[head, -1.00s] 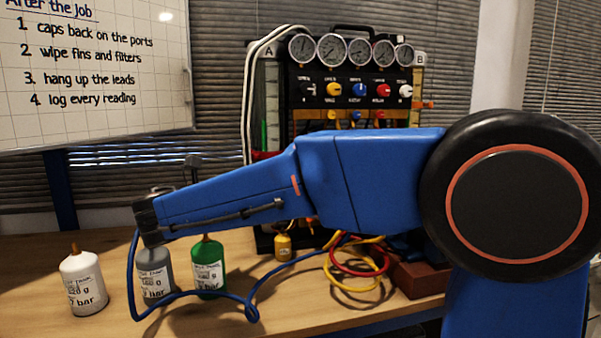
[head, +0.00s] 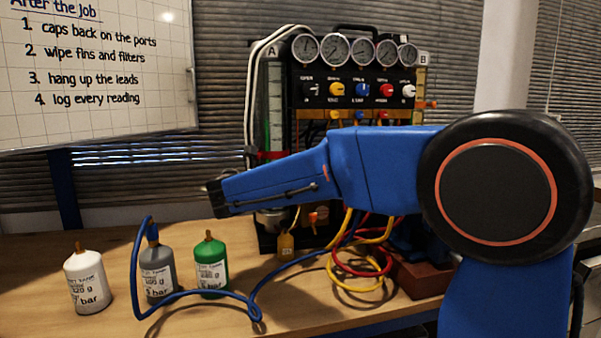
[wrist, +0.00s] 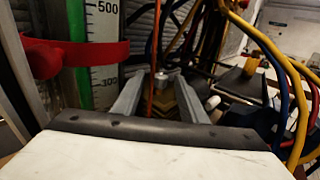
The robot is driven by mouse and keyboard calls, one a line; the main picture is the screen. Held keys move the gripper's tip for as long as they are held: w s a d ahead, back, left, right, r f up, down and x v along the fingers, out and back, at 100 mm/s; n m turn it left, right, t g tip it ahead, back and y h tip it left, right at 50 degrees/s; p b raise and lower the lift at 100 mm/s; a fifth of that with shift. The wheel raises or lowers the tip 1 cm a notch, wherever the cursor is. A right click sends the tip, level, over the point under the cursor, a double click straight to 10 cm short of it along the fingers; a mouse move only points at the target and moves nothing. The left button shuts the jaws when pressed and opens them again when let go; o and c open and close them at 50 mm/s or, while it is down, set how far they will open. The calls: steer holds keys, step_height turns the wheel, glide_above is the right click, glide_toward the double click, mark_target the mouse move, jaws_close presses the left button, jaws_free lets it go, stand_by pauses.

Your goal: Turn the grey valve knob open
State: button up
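The gauge rig's panel (head: 350,98) carries a row of coloured knobs in the head view. Its leftmost knob (head: 311,89) is dark with a pale mark; I cannot tell whether this is the grey one. My gripper (wrist: 160,82) shows in the wrist view with its two pale grey fingers apart. A small grey round-topped part (wrist: 162,75) shows in the gap between them, above something yellow-brown; I cannot tell whether it is the valve knob or whether the fingers touch it.
A green-edged scale (wrist: 103,45) and red band (wrist: 75,55) stand left of the fingers. Hoses (wrist: 275,70) hang on the right. White (head: 87,282), grey (head: 157,273) and green (head: 211,265) bottles stand on the bench; a blue hose loops before them.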

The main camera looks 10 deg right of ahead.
steer(key=shift+w+d, duration=0.1)
steer(key=shift+d, duration=0.05)
jaws_close()
steer(key=n+t+y, duration=0.2)
steer(key=d+n+t+y, duration=0.1)
steer(key=y, duration=0.1)
steer(key=shift+s+n+t, duration=0.3)
steer(key=shift+s, duration=0.1)
steer(key=shift+s+d+n+t+y, duration=0.15)
steer(key=shift+n+t+y, duration=0.6)
steer(key=shift+y, duration=0.6)
steer(key=shift+w+d+n+t+y, duration=0.1)
steer(key=shift+n+t+y, duration=0.35)
steer(key=shift+n+y, duration=0.75)
steer(key=shift+y, duration=0.45)
